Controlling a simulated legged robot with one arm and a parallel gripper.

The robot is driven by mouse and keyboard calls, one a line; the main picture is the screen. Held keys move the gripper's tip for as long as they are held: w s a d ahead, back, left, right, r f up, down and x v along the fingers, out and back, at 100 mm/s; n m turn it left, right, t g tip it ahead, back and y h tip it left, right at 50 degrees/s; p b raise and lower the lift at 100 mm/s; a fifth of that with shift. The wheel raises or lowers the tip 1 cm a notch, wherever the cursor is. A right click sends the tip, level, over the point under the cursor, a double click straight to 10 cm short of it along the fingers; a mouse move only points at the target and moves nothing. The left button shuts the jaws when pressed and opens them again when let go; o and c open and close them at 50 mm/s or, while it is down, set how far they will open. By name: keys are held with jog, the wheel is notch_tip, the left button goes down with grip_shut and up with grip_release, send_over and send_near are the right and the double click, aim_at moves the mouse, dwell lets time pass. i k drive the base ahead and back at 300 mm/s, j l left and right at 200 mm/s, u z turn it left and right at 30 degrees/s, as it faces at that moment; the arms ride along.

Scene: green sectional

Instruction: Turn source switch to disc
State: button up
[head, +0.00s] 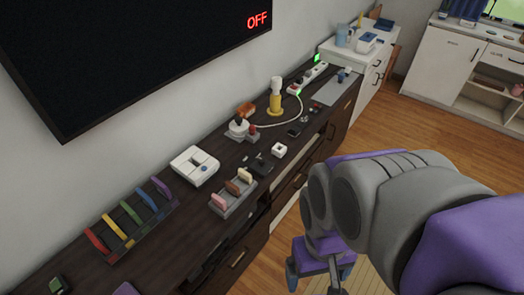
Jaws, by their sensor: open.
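A long dark cabinet (165,240) runs along the wall under a wall screen (130,50) that shows "OFF" in red. On the cabinet top are a white box (195,166) with small dark marks on its top and a grey box with pink, brown and cream levers (233,193). A white-and-grey round base with a dark knob (238,128) stands behind them. I cannot tell which of these is the source switch; no label for disc is readable. My gripper (320,275) is open and empty, low in front of the cabinet, clear of everything on top.
A rack of coloured upright pieces (130,220) stands at the near left of the cabinet. A yellow-and-white cylinder (275,98), a white cube (279,150), a power strip (310,78) and a pale cable crowd the far part. White cabinets (455,65) stand beyond. Wooden floor (400,125) is open at right.

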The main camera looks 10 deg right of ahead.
aim_at(261, 160)
jog(key=i+l+z, duration=0.1)
jog(key=i+z, duration=0.7)
jog(key=i+j, duration=0.05)
